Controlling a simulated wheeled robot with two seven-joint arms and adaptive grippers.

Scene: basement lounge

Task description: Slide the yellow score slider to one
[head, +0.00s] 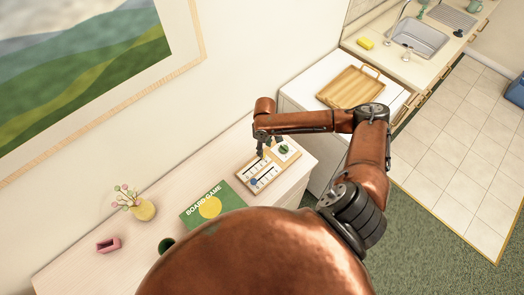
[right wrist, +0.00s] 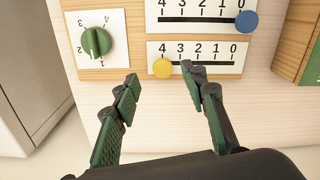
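The yellow score slider (right wrist: 163,68) is a round knob at the 4 end of the lower scale, whose numbers run 4 to 0 from left to right. The wooden score board (head: 248,184) lies on the pale cabinet top; I cannot make out the yellow knob in the head view. My right gripper (right wrist: 163,86) is open and empty. In the right wrist view its fingertips show to the left and right of the yellow knob; I cannot tell whether the right one touches the panel. It is over the board in the head view (head: 262,152). My left gripper is not in view.
A blue slider (right wrist: 246,22) is at 0 on the upper scale. A green dial (right wrist: 95,42) sits left of the scales. A green board game box (head: 200,207), flower vase (head: 143,209) and pink object (head: 108,244) share the cabinet. A wooden tray (head: 350,88) is behind.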

